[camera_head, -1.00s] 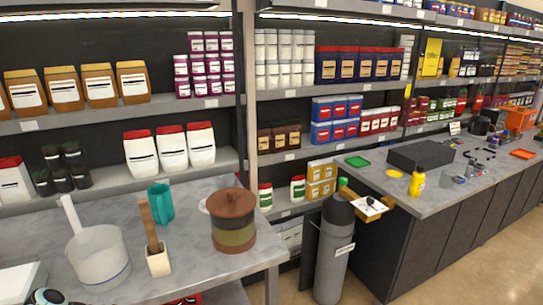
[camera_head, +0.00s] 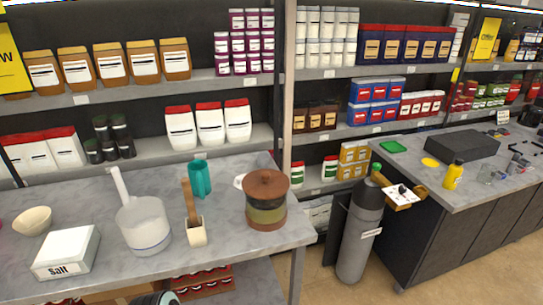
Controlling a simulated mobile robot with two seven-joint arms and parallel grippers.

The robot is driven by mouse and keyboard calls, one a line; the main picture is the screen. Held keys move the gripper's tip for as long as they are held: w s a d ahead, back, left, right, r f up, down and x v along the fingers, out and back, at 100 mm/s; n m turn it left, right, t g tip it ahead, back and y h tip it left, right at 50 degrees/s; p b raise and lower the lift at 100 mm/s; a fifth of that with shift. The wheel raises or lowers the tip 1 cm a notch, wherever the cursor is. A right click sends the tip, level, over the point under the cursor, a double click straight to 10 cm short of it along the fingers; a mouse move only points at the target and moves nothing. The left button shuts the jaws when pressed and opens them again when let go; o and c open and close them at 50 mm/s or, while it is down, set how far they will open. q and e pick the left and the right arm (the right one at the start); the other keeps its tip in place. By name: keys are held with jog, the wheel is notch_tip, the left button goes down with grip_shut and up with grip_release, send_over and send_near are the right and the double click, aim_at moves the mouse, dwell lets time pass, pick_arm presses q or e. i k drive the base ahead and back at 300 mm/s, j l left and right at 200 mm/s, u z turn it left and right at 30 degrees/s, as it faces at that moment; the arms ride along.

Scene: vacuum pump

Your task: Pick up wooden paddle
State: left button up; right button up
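The wooden paddle (camera_head: 189,202) stands upright, tilted slightly left, with its lower end inside a small off-white square holder (camera_head: 196,231) on the grey table. The upper part of the paddle is bare and clear. A white pot with a handle (camera_head: 143,226) is just to its left, and a teal cup (camera_head: 199,178) is just behind it. Only a dark rounded piece, probably part of one of my arms, shows at the bottom edge, in front of the table. No gripper fingers are visible.
A lidded brown-and-green pot (camera_head: 267,200) stands to the right, near the table's (camera_head: 237,247) right end. A white salt box (camera_head: 67,252) and a cream bowl (camera_head: 33,221) are on the left. A grey gas cylinder (camera_head: 361,238) stands on the floor between the tables.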

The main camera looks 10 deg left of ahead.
aim_at(185, 182)
jog(key=j+u, duration=0.15)
jog(key=u, duration=0.2)
jog(key=j+u, duration=0.1)
jog(key=u, duration=0.25)
jog(key=i+j+u, duration=0.1)
jog(key=u, duration=0.25)
